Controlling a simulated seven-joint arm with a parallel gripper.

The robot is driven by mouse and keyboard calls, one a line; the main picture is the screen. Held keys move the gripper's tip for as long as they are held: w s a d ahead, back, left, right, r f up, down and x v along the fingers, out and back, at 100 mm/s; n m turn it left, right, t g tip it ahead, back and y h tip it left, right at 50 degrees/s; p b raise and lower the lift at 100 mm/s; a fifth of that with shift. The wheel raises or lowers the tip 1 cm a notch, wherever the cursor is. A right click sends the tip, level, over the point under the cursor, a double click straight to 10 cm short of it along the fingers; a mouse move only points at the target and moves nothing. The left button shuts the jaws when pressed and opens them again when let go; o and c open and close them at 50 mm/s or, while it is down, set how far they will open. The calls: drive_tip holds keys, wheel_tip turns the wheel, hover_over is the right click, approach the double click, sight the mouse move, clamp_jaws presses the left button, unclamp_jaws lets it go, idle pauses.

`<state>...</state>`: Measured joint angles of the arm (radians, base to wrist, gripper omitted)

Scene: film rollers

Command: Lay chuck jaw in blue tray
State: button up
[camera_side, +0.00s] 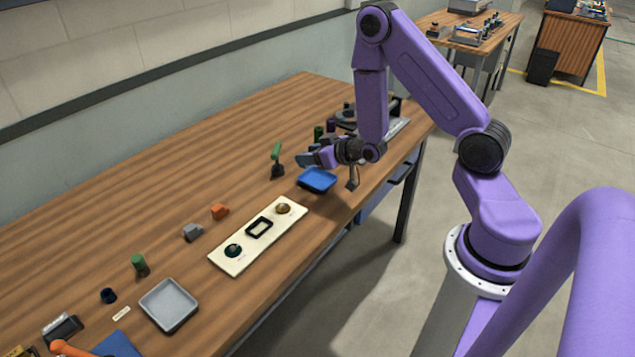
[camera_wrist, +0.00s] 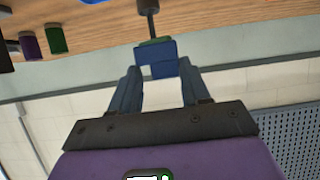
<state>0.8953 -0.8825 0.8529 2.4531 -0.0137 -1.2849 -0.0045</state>
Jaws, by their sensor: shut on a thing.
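My gripper (camera_side: 308,159) is in the air above the wooden table, reaching to the left, just above and beside the blue tray (camera_side: 317,181). In the wrist view my gripper's two fingers (camera_wrist: 158,75) are shut on a blue stepped block (camera_wrist: 157,52), which looks like the chuck jaw. The block sticks out beyond the fingertips. The tray looks empty in the side view, though its far edge is close under my gripper. In the side view the held block is too small to tell clearly from the fingers.
A green-handled tool (camera_side: 277,155) stands upright just left of my gripper. A cream board (camera_side: 236,258) with round and square fittings lies in front of the blue tray. An orange block (camera_side: 220,211), a grey block (camera_side: 193,232) and a grey tray (camera_side: 169,316) are farther left.

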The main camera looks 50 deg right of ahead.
hover_over(321, 184)
drive_tip(key=shift+d+f, duration=0.1)
drive_tip(key=shift+f, duration=4.35)
drive_tip(key=shift+f, duration=0.15)
drive_tip(key=o, duration=0.9)
